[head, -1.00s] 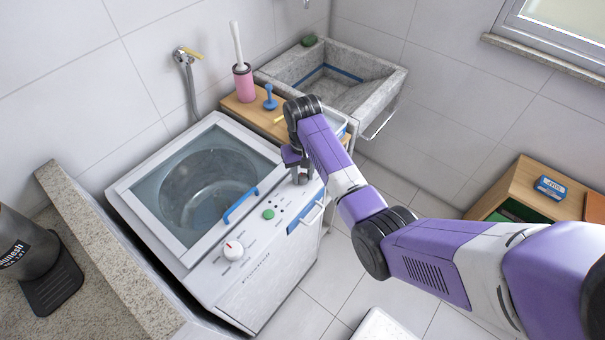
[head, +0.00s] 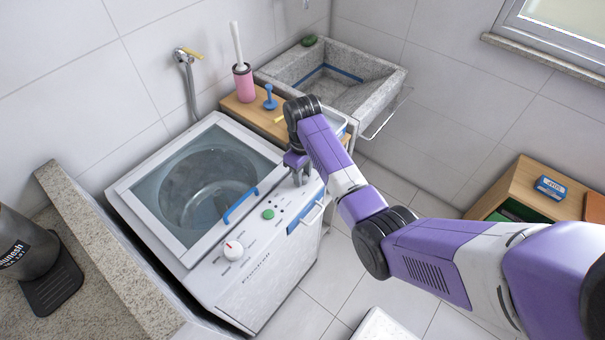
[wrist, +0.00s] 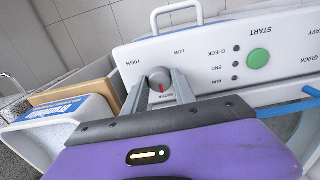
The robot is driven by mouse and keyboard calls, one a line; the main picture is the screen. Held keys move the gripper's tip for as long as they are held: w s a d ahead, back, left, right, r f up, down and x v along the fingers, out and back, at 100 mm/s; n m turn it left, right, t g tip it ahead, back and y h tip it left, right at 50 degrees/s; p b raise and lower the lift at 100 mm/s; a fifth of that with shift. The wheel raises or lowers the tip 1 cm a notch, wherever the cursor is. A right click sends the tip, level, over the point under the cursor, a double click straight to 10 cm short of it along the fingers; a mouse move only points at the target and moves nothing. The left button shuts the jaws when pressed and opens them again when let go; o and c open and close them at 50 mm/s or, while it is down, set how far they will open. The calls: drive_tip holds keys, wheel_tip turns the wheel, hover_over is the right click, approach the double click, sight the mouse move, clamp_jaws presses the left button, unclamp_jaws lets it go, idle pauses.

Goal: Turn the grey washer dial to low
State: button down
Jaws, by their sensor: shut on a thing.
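The grey dial (wrist: 160,73) sits on the washer's white control panel, with a red mark on its lower side in the wrist view. The labels HIGH and LOW are printed above it, HIGH to the left and LOW to the right. My gripper (wrist: 159,79) is shut on the dial, one grey finger on each side. In the head view my gripper (head: 300,178) is at the right end of the panel of the washer (head: 250,282), and hides the dial there.
A white knob (head: 233,250) and a green START button (head: 268,213) are on the same panel. A blue lid handle (head: 241,205) lies close by. A wooden shelf (head: 237,108) and a concrete sink (head: 385,95) stand behind my wrist. A stone counter (head: 100,260) is at the left.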

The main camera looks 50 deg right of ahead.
idle(0.3)
drive_tip(key=c, duration=1)
unclamp_jaws()
drive_tip(key=shift+r+b, duration=0.6)
drive_tip(key=shift+r, duration=3.35)
